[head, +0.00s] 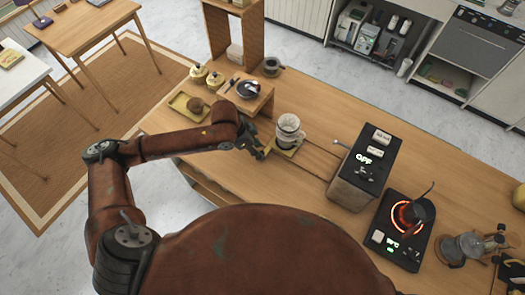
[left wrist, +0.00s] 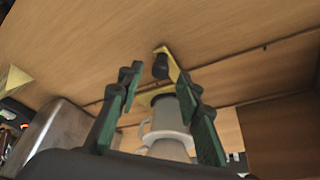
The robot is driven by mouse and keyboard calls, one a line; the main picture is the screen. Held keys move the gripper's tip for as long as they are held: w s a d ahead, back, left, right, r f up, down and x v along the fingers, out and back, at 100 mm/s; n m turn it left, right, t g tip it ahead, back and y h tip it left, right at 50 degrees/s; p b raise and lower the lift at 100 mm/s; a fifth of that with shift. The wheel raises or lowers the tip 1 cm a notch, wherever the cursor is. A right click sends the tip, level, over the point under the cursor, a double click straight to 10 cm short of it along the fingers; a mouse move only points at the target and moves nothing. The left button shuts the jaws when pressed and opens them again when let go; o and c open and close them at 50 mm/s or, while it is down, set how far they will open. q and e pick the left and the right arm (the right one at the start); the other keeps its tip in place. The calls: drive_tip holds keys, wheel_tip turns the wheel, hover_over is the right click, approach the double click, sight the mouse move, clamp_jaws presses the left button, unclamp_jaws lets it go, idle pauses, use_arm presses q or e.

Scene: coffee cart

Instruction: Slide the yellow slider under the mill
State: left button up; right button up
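The yellow slider (head: 284,153) lies on the wooden counter, with a grey-white cup (head: 290,132) standing on it. In the left wrist view the slider's yellow handle (left wrist: 176,66) ends at a black knob (left wrist: 160,66); the cup (left wrist: 168,122) shows behind. My left gripper (head: 261,149) is at the slider's left end. Its green fingers (left wrist: 160,77) are apart, with the knob seen between their tips; contact cannot be told. The mill (head: 358,178), a dark-topped box, stands to the right, apart from the slider. My right gripper is out of view.
A groove line runs along the counter (head: 225,175) between slider and mill, with clear wood there. A small wooden stand (head: 249,100) is behind my left gripper. A glowing hot plate (head: 400,230) stands right of the mill.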

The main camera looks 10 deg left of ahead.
use_arm(q)
drive_tip(key=shift+x, duration=1.25)
drive_tip(key=shift+w+d+f, duration=0.1)
drive_tip(key=shift+d+f, duration=0.05)
drive_tip(key=shift+f, duration=0.35)
drive_tip(key=shift+c, duration=0.6)
drive_tip(key=c, duration=0.5)
clamp_jaws()
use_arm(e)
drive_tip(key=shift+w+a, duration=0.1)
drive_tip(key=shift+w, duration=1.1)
